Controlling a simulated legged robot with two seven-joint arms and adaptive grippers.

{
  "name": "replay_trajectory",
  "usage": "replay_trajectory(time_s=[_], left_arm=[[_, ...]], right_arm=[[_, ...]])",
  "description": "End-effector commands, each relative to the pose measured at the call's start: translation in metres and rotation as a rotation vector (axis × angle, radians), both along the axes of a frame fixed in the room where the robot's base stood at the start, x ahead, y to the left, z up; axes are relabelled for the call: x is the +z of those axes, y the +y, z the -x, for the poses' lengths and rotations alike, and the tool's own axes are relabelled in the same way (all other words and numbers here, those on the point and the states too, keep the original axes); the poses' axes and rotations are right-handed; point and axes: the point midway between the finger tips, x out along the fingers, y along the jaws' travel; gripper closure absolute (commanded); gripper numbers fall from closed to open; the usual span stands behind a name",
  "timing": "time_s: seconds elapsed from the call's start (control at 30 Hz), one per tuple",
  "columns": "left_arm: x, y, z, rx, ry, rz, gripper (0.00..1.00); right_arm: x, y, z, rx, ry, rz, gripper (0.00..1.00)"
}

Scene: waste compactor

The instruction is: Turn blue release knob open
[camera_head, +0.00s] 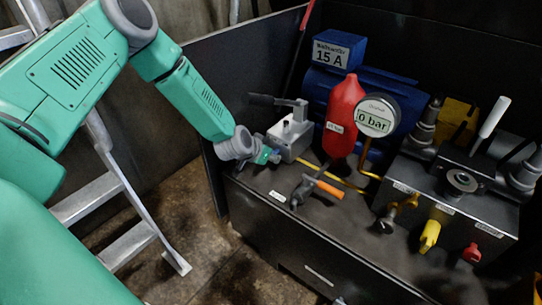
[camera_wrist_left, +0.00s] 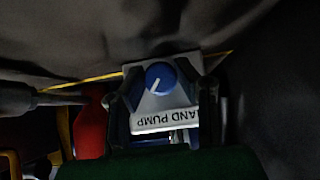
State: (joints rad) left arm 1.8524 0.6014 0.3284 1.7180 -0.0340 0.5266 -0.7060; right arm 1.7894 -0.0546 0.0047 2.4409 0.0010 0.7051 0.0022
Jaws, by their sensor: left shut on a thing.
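The blue release knob (camera_wrist_left: 160,77) is round with a white pointer line, tilted in the left wrist view. It sits on the white face of the hand pump (camera_wrist_left: 150,122), whose label reads upside down there. The pump is a grey block (camera_head: 291,137) with a dark lever in the head view. My left gripper (camera_head: 268,155) is at the pump's near left side. In the wrist view its two dark fingers (camera_wrist_left: 165,92) flank the knob and are shut on it; the exact contact is hard to see. My right gripper is not in view.
A red bottle-shaped vessel (camera_head: 345,117) and a gauge reading 0 bar (camera_head: 375,117) stand right of the pump. An orange-handled lever (camera_head: 328,188) lies in front. A valve block (camera_head: 460,180) with yellow and red knobs is further right. The cabinet's dark left wall (camera_head: 240,65) rises beside my arm.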

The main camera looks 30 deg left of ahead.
Motion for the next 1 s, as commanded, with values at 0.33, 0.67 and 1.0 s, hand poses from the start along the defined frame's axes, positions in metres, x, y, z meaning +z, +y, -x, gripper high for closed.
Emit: replay_trajectory(time_s=[0.33, 0.67, 1.0], left_arm=[[0.004, -0.003, 0.000, -0.008, -0.010, -0.153, 1.00], [0.001, -0.006, 0.000, -0.009, -0.037, -0.448, 1.00], [-0.004, -0.007, 0.000, -0.006, -0.061, -0.731, 1.00]], right_arm=[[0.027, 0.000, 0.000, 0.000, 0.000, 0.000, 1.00], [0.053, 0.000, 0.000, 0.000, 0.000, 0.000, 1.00], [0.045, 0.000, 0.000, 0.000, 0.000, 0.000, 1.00]])
